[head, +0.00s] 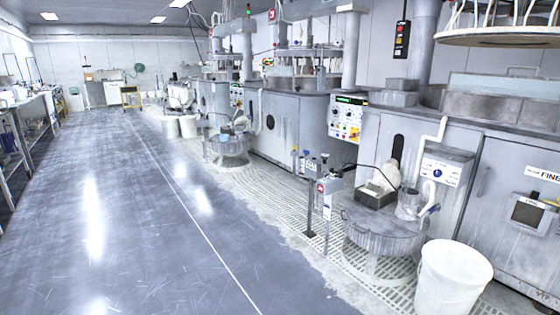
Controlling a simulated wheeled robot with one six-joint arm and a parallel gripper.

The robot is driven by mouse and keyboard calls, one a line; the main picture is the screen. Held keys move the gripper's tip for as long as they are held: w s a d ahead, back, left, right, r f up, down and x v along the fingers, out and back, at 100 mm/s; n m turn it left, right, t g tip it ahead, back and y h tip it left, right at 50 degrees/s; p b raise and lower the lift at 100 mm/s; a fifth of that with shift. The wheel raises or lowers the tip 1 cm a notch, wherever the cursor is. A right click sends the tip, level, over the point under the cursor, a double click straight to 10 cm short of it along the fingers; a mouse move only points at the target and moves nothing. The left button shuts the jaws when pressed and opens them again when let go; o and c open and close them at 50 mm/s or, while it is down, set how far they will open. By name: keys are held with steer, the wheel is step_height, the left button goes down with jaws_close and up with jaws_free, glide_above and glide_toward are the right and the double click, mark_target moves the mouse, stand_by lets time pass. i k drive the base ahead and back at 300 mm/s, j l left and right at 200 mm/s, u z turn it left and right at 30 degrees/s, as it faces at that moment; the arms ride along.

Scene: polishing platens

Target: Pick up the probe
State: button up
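I cannot pick out a probe with certainty in the head view. A thin black cable (368,168) arches from near a small post-mounted box (329,187) toward the round grey stand (385,235) at the right. On that stand are a dark open box (376,196) with a pale object in it and a grey jug-like vessel (408,204). They are too small to tell whether any part is a probe. My gripper is not in view.
A white bucket (452,278) stands on the floor grating at the lower right. Large grey machines (288,128) line the right side. A bench (32,110) runs along the left. The blue-grey floor (130,220) between them is clear. A yellow stand (131,97) is far back.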

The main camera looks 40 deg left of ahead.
mark_target(324, 156)
steer(key=u, duration=1.2)
steer(key=i+j, duration=0.15)
steer(key=i, duration=0.55)
steer(key=i+j, duration=0.2)
steer(key=i, duration=0.5)
steer(key=i+j, duration=0.15)
steer(key=i, duration=0.5)
steer(key=i+j, duration=0.15)
steer(key=i, duration=0.55)
steer(key=i+j, duration=0.15)
steer(key=i, duration=0.55)
steer(key=j+u, duration=0.05)
